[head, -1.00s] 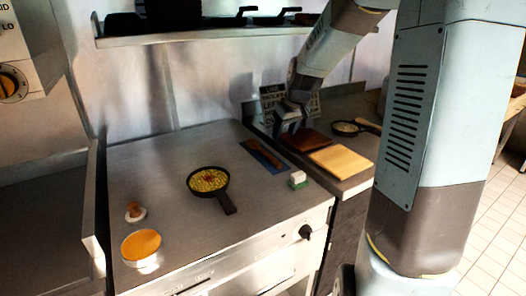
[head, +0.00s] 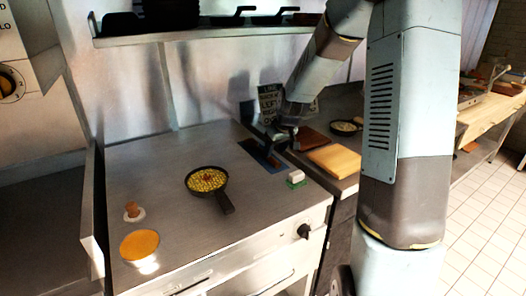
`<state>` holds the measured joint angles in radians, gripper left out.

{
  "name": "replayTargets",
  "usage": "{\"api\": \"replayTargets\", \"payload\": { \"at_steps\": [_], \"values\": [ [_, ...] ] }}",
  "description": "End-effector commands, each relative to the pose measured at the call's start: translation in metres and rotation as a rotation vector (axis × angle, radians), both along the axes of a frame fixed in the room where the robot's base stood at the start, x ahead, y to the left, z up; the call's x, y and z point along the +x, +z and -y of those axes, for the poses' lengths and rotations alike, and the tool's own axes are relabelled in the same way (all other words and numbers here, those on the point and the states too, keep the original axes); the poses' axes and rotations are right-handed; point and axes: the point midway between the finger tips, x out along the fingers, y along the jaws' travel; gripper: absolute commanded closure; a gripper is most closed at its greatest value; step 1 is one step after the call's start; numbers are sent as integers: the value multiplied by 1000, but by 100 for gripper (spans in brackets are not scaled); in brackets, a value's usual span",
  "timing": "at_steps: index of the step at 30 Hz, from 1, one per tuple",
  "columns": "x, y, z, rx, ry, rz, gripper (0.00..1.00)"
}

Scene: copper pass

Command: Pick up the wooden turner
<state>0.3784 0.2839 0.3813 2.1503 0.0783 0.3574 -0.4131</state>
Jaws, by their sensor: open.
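The wooden turner lies on a dark blue mat (head: 258,153) at the right back of the steel counter. It is now mostly hidden behind my gripper, and only a brown bit may show by the fingers. My gripper (head: 272,146) is open and low over the right part of the mat, right at the turner. I cannot tell whether its fingers straddle or touch the turner.
A black pan of yellow food (head: 207,180) stands left of the mat, its handle toward the front. A small white and green block (head: 296,178) sits near the right edge. A light board (head: 335,160) and a dark red board (head: 309,138) lie to the right. An orange-topped round dish (head: 140,245) is front left.

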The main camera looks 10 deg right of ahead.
Motion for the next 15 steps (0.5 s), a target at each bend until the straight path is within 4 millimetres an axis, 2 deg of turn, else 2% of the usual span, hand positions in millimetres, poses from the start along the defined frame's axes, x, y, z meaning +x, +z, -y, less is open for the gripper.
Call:
{"api": "replayTargets", "payload": {
  "at_steps": [9, 15],
  "values": [
    [18, -33, -7, 0, 1, -1, 46],
    [20, -40, -7, 0, 0, 0, 46]
  ]
}}
